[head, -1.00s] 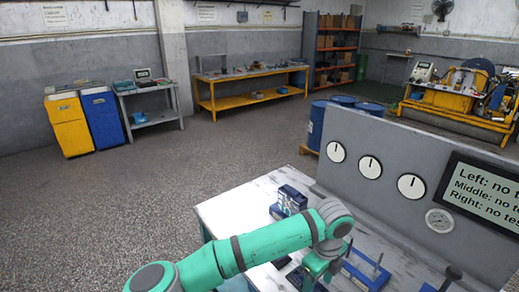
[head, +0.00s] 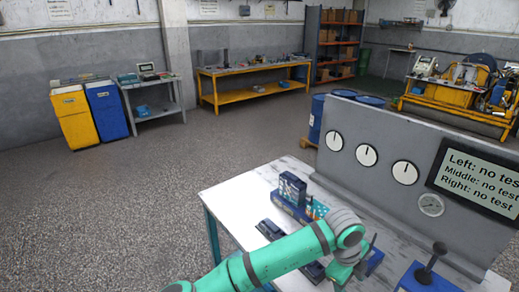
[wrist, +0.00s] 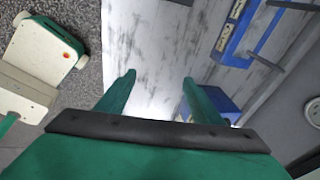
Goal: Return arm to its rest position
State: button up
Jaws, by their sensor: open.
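My green arm reaches from the bottom of the head view over the front of the workbench (head: 232,192). In the wrist view my gripper (wrist: 158,80) has its two green fingers apart, with only the white worn bench top between and beyond them. In the head view the gripper end (head: 342,272) points down near the bench and is partly hidden by my own wrist. Nothing shows between the fingers.
Blue-based devices stand on the bench: one with a box-like unit (head: 292,188), one with a lever (head: 428,272). A grey panel with dials and a screen (head: 478,178) rises behind. Open floor (head: 120,210) lies left. Blue barrels (head: 318,115) stand behind the panel.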

jog(key=s+d+r+n+t+h, duration=0.1)
jog(key=s+d+r+n+h, duration=0.15)
jog(key=d+h, duration=0.4)
jog(key=s+d+r+n+t+h, duration=0.1)
jog(key=d+r+n+t+h, duration=0.2)
jog(key=d, duration=0.7)
jog(key=s+a+f+n+t+y, duration=0.35)
jog(key=a+f+n+t, duration=0.25)
jog(key=a+n, duration=0.5)
jog(key=s+a+f+n+t+y, duration=0.35)
jog(key=a+f+n+t, duration=0.3)
jog(key=a+n, duration=0.5)
jog(key=s+a+g+y, duration=0.1)
jog(key=s+a+y, duration=0.4)
jog(key=s+a, duration=1.4)
jog(key=s, duration=0.4)
jog(key=shift+s+a+f+y, duration=0.15)
jog(key=shift+a+f+y, duration=0.1)
jog(key=shift+f+y, duration=0.1)
